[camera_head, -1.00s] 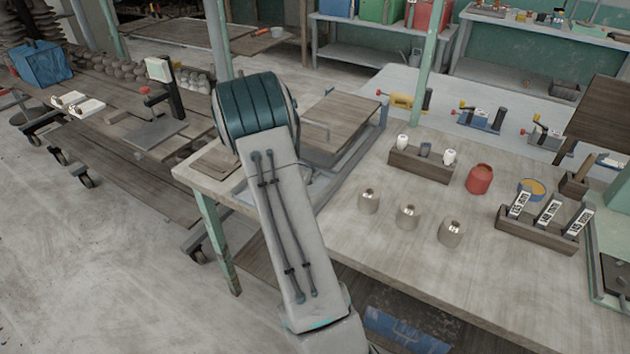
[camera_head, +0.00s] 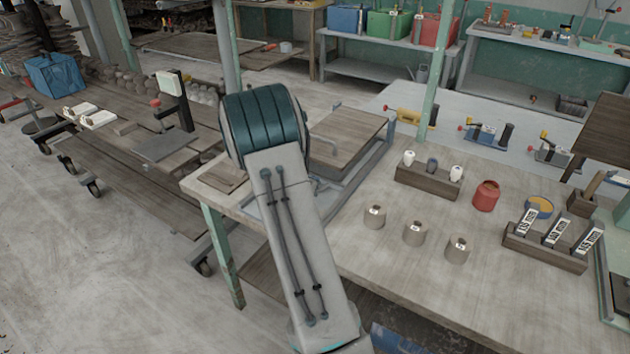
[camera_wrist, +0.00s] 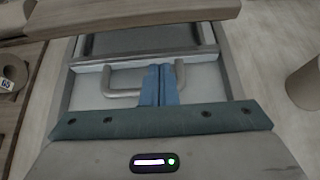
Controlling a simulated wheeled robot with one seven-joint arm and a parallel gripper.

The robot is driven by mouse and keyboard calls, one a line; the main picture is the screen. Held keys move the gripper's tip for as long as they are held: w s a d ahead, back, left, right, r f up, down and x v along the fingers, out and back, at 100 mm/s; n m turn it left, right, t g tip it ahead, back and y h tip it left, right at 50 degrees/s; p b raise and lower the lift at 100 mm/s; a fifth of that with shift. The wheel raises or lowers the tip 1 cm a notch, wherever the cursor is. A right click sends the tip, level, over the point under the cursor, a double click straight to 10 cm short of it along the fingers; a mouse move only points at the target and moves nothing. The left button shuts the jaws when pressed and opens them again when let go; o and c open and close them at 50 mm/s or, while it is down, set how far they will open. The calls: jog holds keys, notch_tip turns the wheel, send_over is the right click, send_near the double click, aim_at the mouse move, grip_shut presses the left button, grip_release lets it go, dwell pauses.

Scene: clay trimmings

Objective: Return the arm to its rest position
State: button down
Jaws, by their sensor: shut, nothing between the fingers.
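My arm (camera_head: 292,240) rises from the bottom of the head view and bends at a dark teal joint over the left end of the workbench. My gripper is hidden in the head view. In the wrist view my gripper (camera_wrist: 159,72) shows two blue fingers pressed together with nothing between them. The fingers lie in front of a grey handle (camera_wrist: 124,93) on a metal frame with a wooden board (camera_wrist: 130,12) beyond it. I cannot tell whether the fingers touch the handle.
The workbench (camera_head: 400,285) bears several grey clay cylinders (camera_head: 415,233), a red jar (camera_head: 486,196), a wooden block with bottles (camera_head: 428,182) and a labelled rack (camera_head: 545,246). A green post (camera_head: 437,80) stands behind. Open floor (camera_head: 100,270) lies at the left.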

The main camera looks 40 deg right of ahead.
jog(key=v, duration=0.2)
jog(key=p+v, duration=0.1)
jog(key=v, duration=0.4)
jog(key=shift+a+f, duration=0.2)
jog(key=shift+f, duration=0.1)
jog(key=s+a+r+m+g+y, duration=0.1)
jog(key=s+a+r+m+y, duration=0.1)
jog(key=s+a+r+m, duration=0.35)
jog(key=s+a+r+m+g+y, duration=0.2)
jog(key=s+a+r+m, duration=0.15)
jog(key=s+m, duration=0.4)
jog(key=s+a+r+m+t+y, duration=0.1)
jog(key=s+a+r+m+y, duration=0.3)
jog(key=s+a, duration=1)
jog(key=a+m+y, duration=0.1)
jog(key=m+y, duration=0.2)
jog(key=m, duration=0.2)
jog(key=shift+s+a+t, duration=0.25)
jog(key=shift+t, duration=0.05)
jog(key=shift+r, duration=0.1)
